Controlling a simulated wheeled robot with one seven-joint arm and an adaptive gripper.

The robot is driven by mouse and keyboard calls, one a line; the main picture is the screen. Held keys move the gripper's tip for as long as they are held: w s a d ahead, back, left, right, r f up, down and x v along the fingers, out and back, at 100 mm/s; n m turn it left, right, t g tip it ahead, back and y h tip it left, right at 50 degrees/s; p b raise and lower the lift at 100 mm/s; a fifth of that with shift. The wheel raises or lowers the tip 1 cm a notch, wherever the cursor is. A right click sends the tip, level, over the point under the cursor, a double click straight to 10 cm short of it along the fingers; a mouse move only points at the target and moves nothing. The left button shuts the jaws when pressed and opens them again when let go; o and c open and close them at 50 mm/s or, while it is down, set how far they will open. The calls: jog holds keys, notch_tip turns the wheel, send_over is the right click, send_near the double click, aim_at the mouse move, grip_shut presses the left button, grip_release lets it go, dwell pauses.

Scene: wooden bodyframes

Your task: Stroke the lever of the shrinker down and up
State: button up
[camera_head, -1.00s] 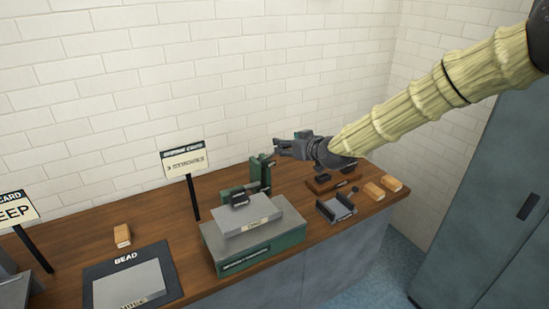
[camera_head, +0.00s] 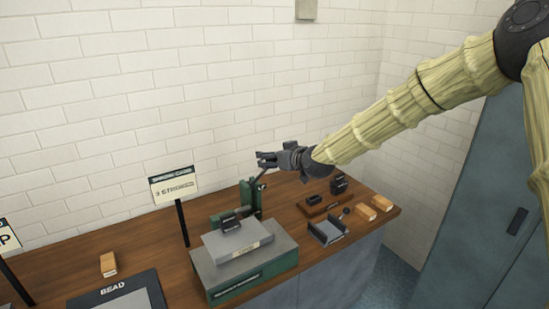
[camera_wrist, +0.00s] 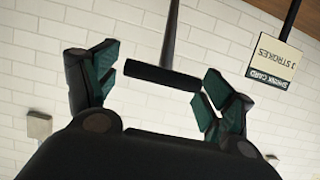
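The shrinker (camera_head: 245,262) is a green machine with a grey block on top, on the wooden bench. A green upright (camera_head: 247,196) stands at its back. Its dark thin lever (camera_head: 260,177) rises from there towards my gripper (camera_head: 263,160). In the wrist view, the lever's rod ends in a black crosswise grip (camera_wrist: 162,78). My gripper (camera_wrist: 157,76) has its green-padded fingers spread on either side of this grip. The grip's ends lie close to the pads; I cannot tell whether they touch.
The sign reading 3 strokes (camera_head: 174,187) stands left of the shrinker on a black post and also shows in the wrist view (camera_wrist: 275,65). A grey tray (camera_head: 327,232) and wooden blocks (camera_head: 374,206) lie to the right. A tiled wall (camera_head: 200,100) rises behind the bench.

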jog(key=shift+s+d, duration=0.15)
jog(key=v, duration=1.1)
jog(key=shift+s+d, duration=0.15)
jog(key=shift+s, duration=0.15)
